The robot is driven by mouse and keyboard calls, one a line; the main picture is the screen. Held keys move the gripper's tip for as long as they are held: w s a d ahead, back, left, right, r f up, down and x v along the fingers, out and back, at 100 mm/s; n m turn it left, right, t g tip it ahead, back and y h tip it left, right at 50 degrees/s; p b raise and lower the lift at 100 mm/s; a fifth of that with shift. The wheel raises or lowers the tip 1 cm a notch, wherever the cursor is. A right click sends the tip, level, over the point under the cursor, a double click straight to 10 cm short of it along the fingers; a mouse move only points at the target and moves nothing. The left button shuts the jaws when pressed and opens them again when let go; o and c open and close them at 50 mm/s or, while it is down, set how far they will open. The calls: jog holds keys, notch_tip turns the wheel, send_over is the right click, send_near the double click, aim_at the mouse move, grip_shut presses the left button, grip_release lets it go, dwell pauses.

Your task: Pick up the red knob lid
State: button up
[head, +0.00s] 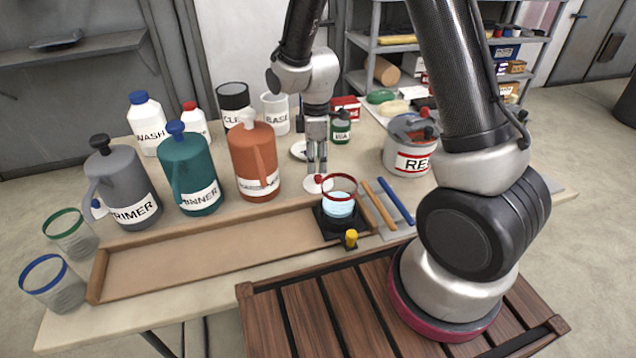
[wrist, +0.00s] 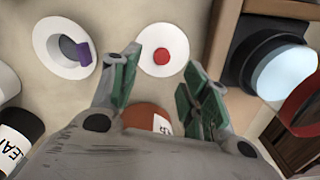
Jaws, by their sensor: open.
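The red knob lid is a flat white disc with a round red knob. In the wrist view the lid (wrist: 150,65) lies on the table just beyond my fingertips, centred between them. In the head view the lid (head: 312,187) is on the table left of the red-rimmed cup, partly hidden behind its rim. My gripper (head: 317,168) points down above the lid, fingers apart and empty. In the wrist view my gripper (wrist: 163,66) shows two green-padded fingers with a wide gap, and nothing sits between them.
A white lid with a purple knob (wrist: 43,40) lies to the left in the wrist view. The red-rimmed cup (head: 340,204) stands on a black base (head: 325,222) close by. An orange jug (head: 252,160) and several other containers stand around the lid.

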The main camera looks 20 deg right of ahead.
aim_at(318, 176)
notch_tip(318, 176, down, 6)
jog(key=shift+s+d, duration=0.1)
jog(key=shift+d, duration=0.05)
jog(key=c, duration=1)
